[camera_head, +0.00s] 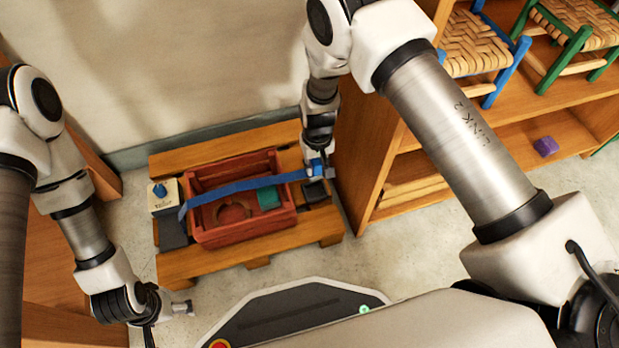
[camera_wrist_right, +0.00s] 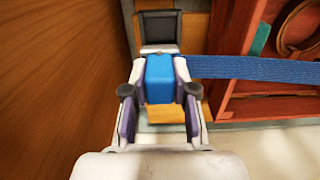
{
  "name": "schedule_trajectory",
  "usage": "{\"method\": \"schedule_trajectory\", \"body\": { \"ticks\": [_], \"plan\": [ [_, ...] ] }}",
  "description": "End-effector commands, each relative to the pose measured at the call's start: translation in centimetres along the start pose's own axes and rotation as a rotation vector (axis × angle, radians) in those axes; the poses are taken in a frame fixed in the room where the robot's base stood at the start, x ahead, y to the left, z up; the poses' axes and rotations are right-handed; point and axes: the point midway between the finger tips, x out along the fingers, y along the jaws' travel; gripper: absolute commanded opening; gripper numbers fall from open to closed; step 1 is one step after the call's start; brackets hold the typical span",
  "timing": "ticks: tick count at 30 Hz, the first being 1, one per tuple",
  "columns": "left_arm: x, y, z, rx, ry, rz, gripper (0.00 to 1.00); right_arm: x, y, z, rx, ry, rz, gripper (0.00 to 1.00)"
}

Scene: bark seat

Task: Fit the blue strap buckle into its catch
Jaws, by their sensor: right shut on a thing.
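The blue buckle (camera_wrist_right: 160,78) is between the fingers of my right gripper (camera_wrist_right: 160,88), which is shut on it. In the head view my right gripper (camera_head: 315,172) is at the right end of the blue strap (camera_head: 235,187). The strap runs from the buckle across the red crate (camera_head: 243,235) to the crate's left side. A dark, square-framed catch (camera_wrist_right: 158,28) lies just beyond the buckle in the wrist view; the buckle appears apart from it. In the head view the catch (camera_head: 315,191) is partly hidden. My left gripper (camera_head: 180,308) is low at left, away from the crate; its fingers are unclear.
The crate holds a green item (camera_head: 268,197) and a brown ring (camera_head: 232,213), and stands on a wooden pallet (camera_head: 215,265). A dark block (camera_head: 172,233) and a pale block with a blue knob (camera_head: 163,197) are at left. A wooden shelf (camera_head: 400,180) stands close at right.

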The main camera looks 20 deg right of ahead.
Motion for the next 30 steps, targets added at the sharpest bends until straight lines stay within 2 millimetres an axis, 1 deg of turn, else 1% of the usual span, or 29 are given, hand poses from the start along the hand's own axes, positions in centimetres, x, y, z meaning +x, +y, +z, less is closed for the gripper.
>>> {"method": "schedule_trajectory", "body": {
  "ticks": [1, 2, 7, 9, 11, 16, 18, 24, 30],
  "plan": [
    [0.4, 0.0, 0.0, 0.0, -0.001, 0.0, 0.86, 1.0, -0.1, 0.1, -0.001, 0.0, 0.0, 0.0],
    [0.7, 0.0, 0.1, 0.0, -0.001, 0.0, 0.86, 1.5, -0.1, 0.1, -0.001, 0.0, -0.001, 0.0],
    [3.4, 0.0, 0.1, -0.001, -0.001, 0.0, 0.86, 5.7, -0.1, 0.2, 0.0, 0.0, -0.001, 0.0],
    [4.0, -0.1, 0.0, -0.003, -0.001, 0.0, 0.86, 6.8, -0.1, 0.1, 0.0, 0.0, -0.001, 0.0],
    [4.5, -0.1, 0.0, -0.004, 0.0, 0.0, 0.86, 7.6, -0.1, 0.1, 0.0, 0.001, -0.001, 0.0],
    [6.3, -0.1, -0.1, -0.008, 0.004, -0.001, 0.86, 10.5, -0.1, 0.1, 0.0, 0.001, -0.001, 0.0],
    [6.4, -0.1, -0.1, -0.009, 0.004, -0.001, 0.86, 10.7, -0.1, 0.1, 0.0, 0.002, -0.001, 0.0],
    [6.0, -0.1, -0.2, -0.009, 0.005, -0.001, 0.86, 10.4, -0.1, 0.1, 0.0, 0.002, -0.001, 0.0],
    [6.4, -0.1, -0.2, -0.009, 0.005, -0.001, 0.86, 11.0, -0.1, 0.1, 0.0, 0.001, -0.001, 0.0]
  ]
}}
